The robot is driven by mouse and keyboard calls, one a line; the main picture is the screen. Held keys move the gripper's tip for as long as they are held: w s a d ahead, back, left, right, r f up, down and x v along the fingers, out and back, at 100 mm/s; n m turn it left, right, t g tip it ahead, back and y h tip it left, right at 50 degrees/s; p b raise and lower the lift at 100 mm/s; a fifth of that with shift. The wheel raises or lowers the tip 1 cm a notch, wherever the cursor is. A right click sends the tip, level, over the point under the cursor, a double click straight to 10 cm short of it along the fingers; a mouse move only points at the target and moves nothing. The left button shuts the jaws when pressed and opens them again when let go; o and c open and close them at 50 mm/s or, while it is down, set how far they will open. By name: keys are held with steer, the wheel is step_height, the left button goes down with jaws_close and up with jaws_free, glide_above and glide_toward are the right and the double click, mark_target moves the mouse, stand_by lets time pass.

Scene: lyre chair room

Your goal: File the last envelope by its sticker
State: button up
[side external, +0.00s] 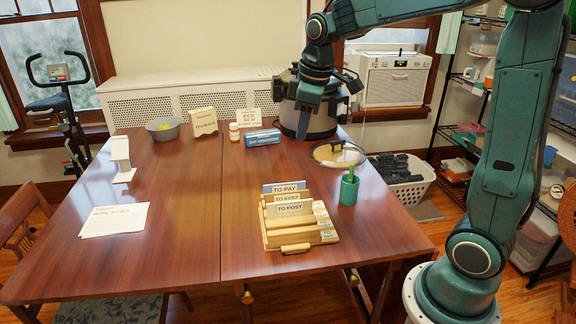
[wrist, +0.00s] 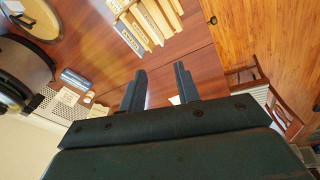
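The sorter also shows at the top of the wrist view (wrist: 140,25). I cannot make out a stickered envelope for certain in either view. A white stand (side external: 122,160) is at the table's left; whether it holds anything is unclear. My gripper (side external: 304,128) is high over the back right of the table, before the large pot. In the wrist view its two fingers (wrist: 160,88) are apart, with nothing visible between them.
Printed sheets (side external: 115,220) lie at the left front. A green cup (side external: 349,190) stands right of the sorter. The table's centre is clear.

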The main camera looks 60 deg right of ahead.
steer(key=w+d+f+n+g, duration=0.1)
steer(key=w+d+f+n, duration=0.1)
steer(key=w+d+f, duration=0.45)
steer(key=n+g, duration=0.1)
steer(key=n, duration=0.1)
glide_above(289, 187)
step_height(289, 187, down, 9)
steer(key=shift+d+r, duration=0.1)
steer(key=shift+d, duration=0.05)
steer(key=shift+f, duration=4.3)
steer(key=shift+f, duration=2.55)
